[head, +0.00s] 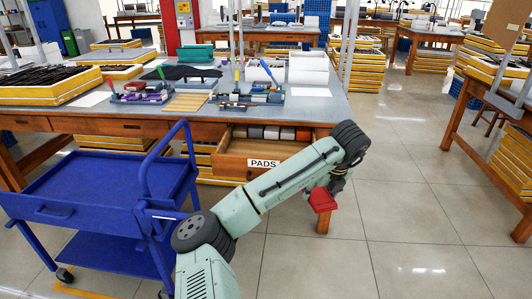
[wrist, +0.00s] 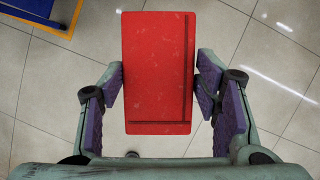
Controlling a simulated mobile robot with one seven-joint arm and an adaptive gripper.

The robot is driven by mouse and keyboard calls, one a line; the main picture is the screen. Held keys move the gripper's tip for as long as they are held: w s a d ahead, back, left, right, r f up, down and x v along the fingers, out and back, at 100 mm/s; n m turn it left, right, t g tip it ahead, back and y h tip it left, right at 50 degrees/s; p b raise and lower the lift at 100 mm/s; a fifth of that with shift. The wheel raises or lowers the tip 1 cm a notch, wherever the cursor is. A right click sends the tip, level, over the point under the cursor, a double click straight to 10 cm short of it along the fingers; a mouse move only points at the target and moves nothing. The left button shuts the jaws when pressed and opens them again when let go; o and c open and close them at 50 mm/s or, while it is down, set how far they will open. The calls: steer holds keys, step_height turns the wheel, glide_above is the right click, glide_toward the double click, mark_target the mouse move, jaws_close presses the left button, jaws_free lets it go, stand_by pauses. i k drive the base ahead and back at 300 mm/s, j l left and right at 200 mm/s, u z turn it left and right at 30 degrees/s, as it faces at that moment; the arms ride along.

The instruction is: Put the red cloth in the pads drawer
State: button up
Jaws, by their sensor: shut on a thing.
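The red cloth (wrist: 157,70) is a flat, folded red rectangle between my gripper's purple-padded fingers in the wrist view. It also shows in the head view (head: 322,200), below the end of my arm. My gripper (wrist: 160,85) is shut on the cloth and holds it in the air above the tiled floor, right of the drawer. The pads drawer (head: 262,163), a wooden drawer with a "PADS" label, is pulled open under the workbench. Several dark, grey and red pads (head: 272,132) lie along its back. My arm hides its right part.
A blue cart (head: 88,208) stands at the left, close to the drawer. The workbench top (head: 330,108) holds tools, trays and white boxes. A bench leg (head: 323,222) stands near the cloth. The floor at the right (head: 420,220) is clear.

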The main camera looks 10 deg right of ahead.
mark_target(268, 148)
steer(key=i+j, duration=0.1)
steer(key=i, duration=0.55)
steer(key=i+j, duration=0.15)
steer(key=i, duration=0.55)
